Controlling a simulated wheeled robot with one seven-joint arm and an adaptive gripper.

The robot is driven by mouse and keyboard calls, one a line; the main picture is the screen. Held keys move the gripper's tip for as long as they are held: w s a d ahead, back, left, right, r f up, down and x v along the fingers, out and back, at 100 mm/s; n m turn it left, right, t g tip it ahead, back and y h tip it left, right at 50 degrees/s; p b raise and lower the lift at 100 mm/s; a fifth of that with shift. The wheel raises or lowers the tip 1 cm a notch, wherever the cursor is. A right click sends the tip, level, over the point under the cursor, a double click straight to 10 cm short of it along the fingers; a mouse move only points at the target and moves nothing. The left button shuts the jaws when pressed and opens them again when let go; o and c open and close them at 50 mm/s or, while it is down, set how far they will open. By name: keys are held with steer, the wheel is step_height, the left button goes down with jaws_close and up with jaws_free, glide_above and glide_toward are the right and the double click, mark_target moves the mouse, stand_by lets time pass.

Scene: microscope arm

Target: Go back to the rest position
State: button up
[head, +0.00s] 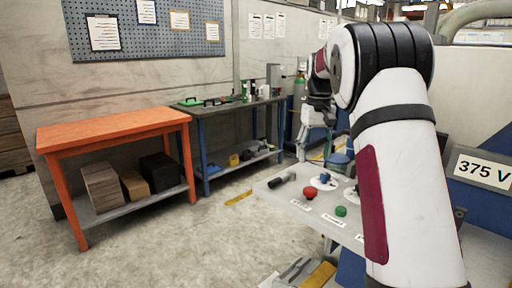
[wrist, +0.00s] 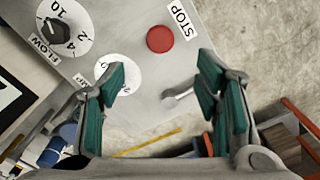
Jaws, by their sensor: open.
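My gripper (wrist: 162,70) is open and empty in the wrist view, its two green-padded fingers spread apart above the control panel (wrist: 140,18). A red button (wrist: 160,39) beside a STOP label shows beyond the fingertips, apart from them. A FLOW dial (wrist: 64,32) with a dark knob is at the upper left, and a second white dial (wrist: 102,68) is partly hidden by the left finger. A metal lever (wrist: 178,97) shows between the fingers. In the head view, my white arm rises at the right and bends away over the panel; the fingers are hard to make out there.
The panel in the head view carries the red button (head: 309,192), a green button (head: 341,211), a blue knob (head: 324,178) and a dark-handled lever (head: 283,180). An orange table (head: 112,130) and a dark workbench (head: 225,105) stand at the left wall. Open floor (head: 190,235) lies in front.

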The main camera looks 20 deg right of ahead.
steer(key=s+a+r+n+t+p, duration=0.15)
steer(key=s+a+r+p, duration=0.35)
steer(key=s+a+r, duration=0.9)
steer(key=s+a+f+t+p, duration=0.1)
steer(key=s+a+f, duration=0.1)
steer(key=s, duration=0.6)
steer(key=s+a+f+n+p, duration=0.1)
steer(key=s+a+p, duration=0.1)
steer(key=s+a, duration=0.3)
steer(key=s+a+f+t+p, duration=0.1)
steer(key=s+a, duration=0.3)
steer(key=s, duration=0.7)
steer(key=shift+f+t, duration=0.35)
steer(key=shift+f, duration=0.45)
steer(key=shift+d, duration=0.1)
